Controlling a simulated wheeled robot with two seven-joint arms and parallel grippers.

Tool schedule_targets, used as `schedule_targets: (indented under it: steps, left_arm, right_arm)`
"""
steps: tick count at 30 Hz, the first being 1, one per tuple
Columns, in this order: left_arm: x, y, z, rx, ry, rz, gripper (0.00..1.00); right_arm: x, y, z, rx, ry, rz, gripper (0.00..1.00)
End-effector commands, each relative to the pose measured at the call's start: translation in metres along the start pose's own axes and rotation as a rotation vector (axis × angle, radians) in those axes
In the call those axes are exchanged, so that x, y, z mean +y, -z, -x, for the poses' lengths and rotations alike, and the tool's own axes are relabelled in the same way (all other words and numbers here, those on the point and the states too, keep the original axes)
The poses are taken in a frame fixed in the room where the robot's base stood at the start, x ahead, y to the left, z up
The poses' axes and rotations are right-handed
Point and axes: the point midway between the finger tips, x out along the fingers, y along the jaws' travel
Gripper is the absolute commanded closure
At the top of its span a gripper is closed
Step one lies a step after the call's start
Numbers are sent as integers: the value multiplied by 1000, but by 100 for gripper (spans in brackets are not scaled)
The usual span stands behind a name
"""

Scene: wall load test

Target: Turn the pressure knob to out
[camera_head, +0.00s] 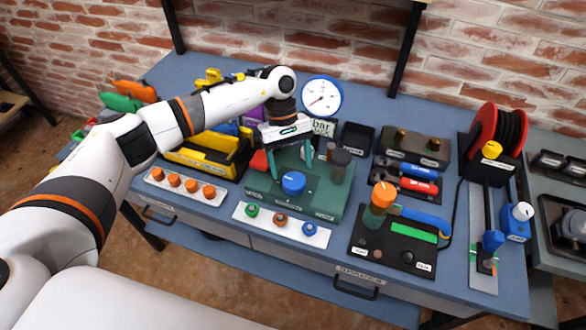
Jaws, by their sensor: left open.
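A round blue knob (293,183) with a light mark on top sits on a green box (328,200) in the middle of the bench; I take it for the pressure knob. Small labels on the box are too small to read. A white dial gauge with a blue rim (321,97) stands behind the box, with a "bar" sign below it. My left gripper (291,168) is open, its two green fingers pointing down above the box, just behind the knob in the picture. Whether the fingers touch anything is unclear. My right gripper is not in view.
A dark knob (340,161) stands on the box right of the fingers. An orange knob (383,194) rises from a black board at right. A strip with several orange knobs (185,187) lies left. A red cable reel (494,140) stands far right.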

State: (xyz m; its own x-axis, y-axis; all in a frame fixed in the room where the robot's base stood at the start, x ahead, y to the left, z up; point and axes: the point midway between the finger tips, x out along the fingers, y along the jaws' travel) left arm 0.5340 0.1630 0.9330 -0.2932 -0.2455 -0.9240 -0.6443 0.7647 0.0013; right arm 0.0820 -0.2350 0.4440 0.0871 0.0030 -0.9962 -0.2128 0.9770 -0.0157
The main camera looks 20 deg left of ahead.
Motion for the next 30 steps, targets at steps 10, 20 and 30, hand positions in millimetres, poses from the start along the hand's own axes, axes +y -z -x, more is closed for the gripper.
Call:
schedule_targets:
  steps: [10,20,30]
  left_arm:
    - [0,1,-36,2,1,0,27]
    - [0,0,-38,1,2,0,35]
    - [0,0,-38,1,3,3,72]
  right_arm:
    - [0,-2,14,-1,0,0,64]
    - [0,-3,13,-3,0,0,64]
    - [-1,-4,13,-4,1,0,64]
